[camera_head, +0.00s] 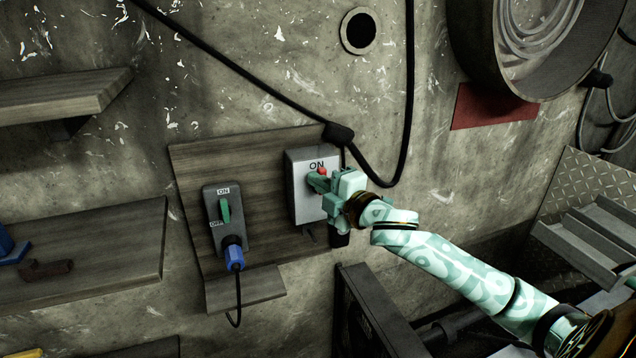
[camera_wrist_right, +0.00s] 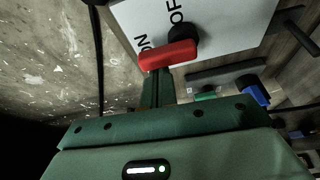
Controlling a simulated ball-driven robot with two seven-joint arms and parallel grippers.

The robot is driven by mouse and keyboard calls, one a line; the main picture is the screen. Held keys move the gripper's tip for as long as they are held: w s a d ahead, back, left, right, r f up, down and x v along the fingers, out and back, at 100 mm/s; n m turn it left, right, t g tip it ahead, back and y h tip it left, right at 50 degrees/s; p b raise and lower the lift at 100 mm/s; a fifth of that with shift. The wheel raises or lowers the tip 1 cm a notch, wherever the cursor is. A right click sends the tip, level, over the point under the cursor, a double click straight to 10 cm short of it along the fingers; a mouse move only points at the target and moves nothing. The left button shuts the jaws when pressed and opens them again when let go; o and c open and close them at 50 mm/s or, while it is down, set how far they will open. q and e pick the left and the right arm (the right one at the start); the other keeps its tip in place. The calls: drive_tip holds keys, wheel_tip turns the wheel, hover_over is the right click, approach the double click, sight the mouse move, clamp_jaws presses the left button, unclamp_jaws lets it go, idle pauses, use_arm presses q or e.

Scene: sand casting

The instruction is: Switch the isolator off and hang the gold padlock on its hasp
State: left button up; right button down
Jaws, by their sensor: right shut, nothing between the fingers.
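The isolator (camera_head: 301,196) is a pale grey box on a wooden wall board, with ON printed at its top. Its red handle (camera_wrist_right: 168,55) shows in the right wrist view on a black hub, one end by ON and clear of the OFF lettering. In the head view the handle (camera_head: 322,171) is partly hidden by my right gripper (camera_head: 319,182). That gripper is shut and empty, its fingertips close against the handle; whether they touch I cannot tell. I cannot make out the gold padlock or the hasp. My left gripper is out of view.
A grey switch box (camera_head: 209,207) with a green lever and a blue plug (camera_head: 234,256) is left of the isolator. Wooden shelves (camera_head: 100,245) stand at the left, holding small blue and brown items. A black cable (camera_head: 408,100) hangs close to the isolator's right.

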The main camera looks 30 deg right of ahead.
drive_tip(key=shift+d+m, duration=0.1)
drive_tip(key=shift+m, duration=0.2)
drive_tip(key=d+m+t+h+p, duration=0.1)
drive_tip(key=m, duration=0.3)
drive_tip(key=d+m+t+h+p, duration=0.1)
drive_tip(key=m, duration=0.4)
drive_tip(key=d+m+t+h+p, duration=0.1)
drive_tip(key=m+h, duration=0.1)
drive_tip(key=m, duration=0.3)
drive_tip(key=shift+s+d+f, duration=0.3)
drive_tip(key=shift+s, duration=0.1)
drive_tip(key=shift+s+d+f+m+h+p, duration=0.15)
drive_tip(key=shift+m+h+p, duration=0.3)
drive_tip(key=shift+m, duration=0.6)
drive_tip(key=shift+w+d+f+m+h+p, duration=0.15)
drive_tip(key=shift+f+m+h+p, duration=0.1)
drive_tip(key=shift+m+h, duration=0.6)
drive_tip(key=shift+s+f+m, duration=0.1)
drive_tip(key=shift+m, duration=0.3)
